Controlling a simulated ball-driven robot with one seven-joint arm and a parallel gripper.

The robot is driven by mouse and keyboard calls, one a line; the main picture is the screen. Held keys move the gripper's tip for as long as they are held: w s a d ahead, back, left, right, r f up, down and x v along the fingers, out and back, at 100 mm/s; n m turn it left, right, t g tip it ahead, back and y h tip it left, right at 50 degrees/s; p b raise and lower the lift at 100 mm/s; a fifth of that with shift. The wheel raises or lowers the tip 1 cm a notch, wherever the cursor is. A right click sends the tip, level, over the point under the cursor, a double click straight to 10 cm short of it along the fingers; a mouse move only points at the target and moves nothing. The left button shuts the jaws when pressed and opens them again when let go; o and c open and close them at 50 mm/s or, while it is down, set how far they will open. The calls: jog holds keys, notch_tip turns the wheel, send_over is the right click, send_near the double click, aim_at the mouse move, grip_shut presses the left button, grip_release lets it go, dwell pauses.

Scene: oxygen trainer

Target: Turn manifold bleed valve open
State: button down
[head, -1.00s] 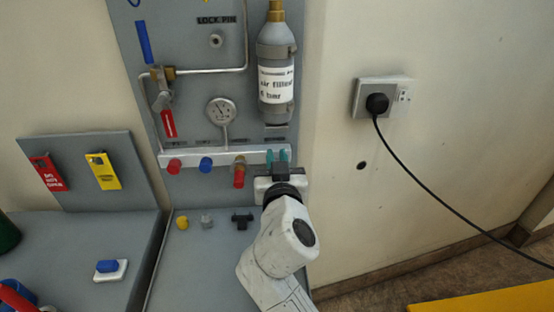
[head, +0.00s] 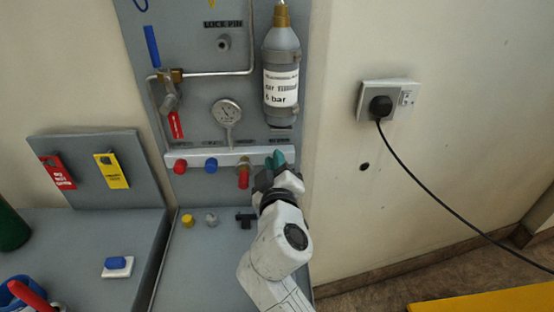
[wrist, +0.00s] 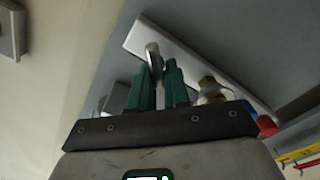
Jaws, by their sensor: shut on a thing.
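The pale manifold bar (head: 226,155) runs across the foot of the upright grey panel. My gripper (head: 280,155) is at its right end, with its teal fingers against the bar. In the wrist view the fingers (wrist: 156,80) are shut on a small rounded silver part, which I take as the bleed valve handle (wrist: 153,58); it stands up between them in front of the manifold bar (wrist: 146,33). The fingers hide the rest of the valve, and I cannot tell how far it is turned. In the head view the handle is hidden by the gripper.
Left of my gripper on the bar are a brass valve with a red handle (head: 243,178), a blue knob (head: 211,165) and a red knob (head: 180,166). A gauge (head: 227,113) and a labelled cylinder (head: 282,75) are above. Small parts, including a yellow one (head: 188,220), lie below.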

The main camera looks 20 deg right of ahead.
jog(key=shift+s+d+f+n+p, duration=0.15)
jog(key=shift+f+n+p, duration=0.45)
jog(key=shift+n+p, duration=2.6)
jog(key=shift+d+f+n+p, duration=0.2)
jog(key=shift+f+n+p, duration=0.35)
jog(key=shift+n, duration=5.25)
jog(key=shift+s+d+f+n+p, duration=0.15)
jog(key=shift+f+n+p, duration=0.5)
jog(key=shift+n+p, duration=2.5)
jog(key=n+b, duration=0.2)
jog(key=n, duration=0.1)
jog(key=shift+b, duration=0.3)
jog(key=c, duration=1.2)
grip_release()
jog(key=shift+w+d, duration=0.1)
jog(key=shift+r, duration=0.1)
jog(key=v, duration=1)
jog(key=shift+s, duration=0.4)
